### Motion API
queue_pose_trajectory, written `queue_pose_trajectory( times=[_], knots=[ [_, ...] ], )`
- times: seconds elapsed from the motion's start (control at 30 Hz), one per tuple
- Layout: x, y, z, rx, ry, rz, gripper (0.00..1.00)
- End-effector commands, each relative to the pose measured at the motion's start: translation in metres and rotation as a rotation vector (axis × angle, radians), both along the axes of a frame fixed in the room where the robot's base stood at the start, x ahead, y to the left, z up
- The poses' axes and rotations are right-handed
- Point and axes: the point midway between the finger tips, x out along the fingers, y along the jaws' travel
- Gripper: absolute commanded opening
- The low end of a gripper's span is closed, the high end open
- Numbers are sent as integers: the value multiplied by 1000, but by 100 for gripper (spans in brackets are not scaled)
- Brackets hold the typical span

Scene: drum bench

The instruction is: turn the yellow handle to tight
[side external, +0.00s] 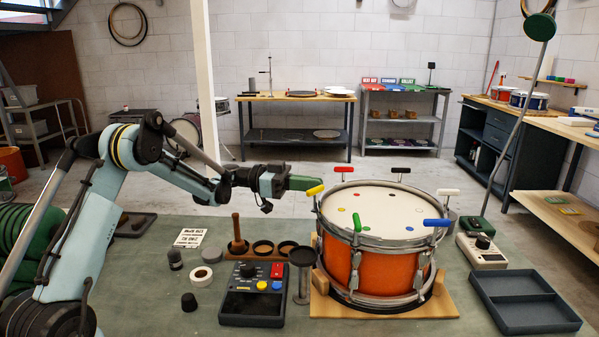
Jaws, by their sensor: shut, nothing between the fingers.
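An orange drum (341,262) with a white head (378,209) stands on a wooden cradle (440,304). Several coloured T-handles stand around its rim. The yellow handle (315,190) is at the drum's left edge and looks slightly tilted. My gripper (318,184) points right, its green fingers shut and empty. Its fingertips are at the yellow handle, just behind or above it in this view; I cannot tell whether they touch. A red handle (344,169), black handle (400,170), white handle (448,192), blue handle (437,223) and green handle (383,248) are also on the rim.
A control box (252,300) with coloured buttons and a round-topped stand (302,258) are left of the drum. A dark tray (523,302) and a white meter (482,250) are right. A tall pole (512,130) rises behind the meter. Green mat shows at front left.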

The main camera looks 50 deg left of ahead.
Motion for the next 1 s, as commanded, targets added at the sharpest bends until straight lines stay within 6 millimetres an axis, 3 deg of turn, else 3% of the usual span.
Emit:
queue_pose_trajectory(
  times=[0.1, 1.0],
  knots=[
    [5, -5, 0, 0, 0, -90, 0],
    [11, -9, 0, 0, 0, -81, 0]
  ],
)
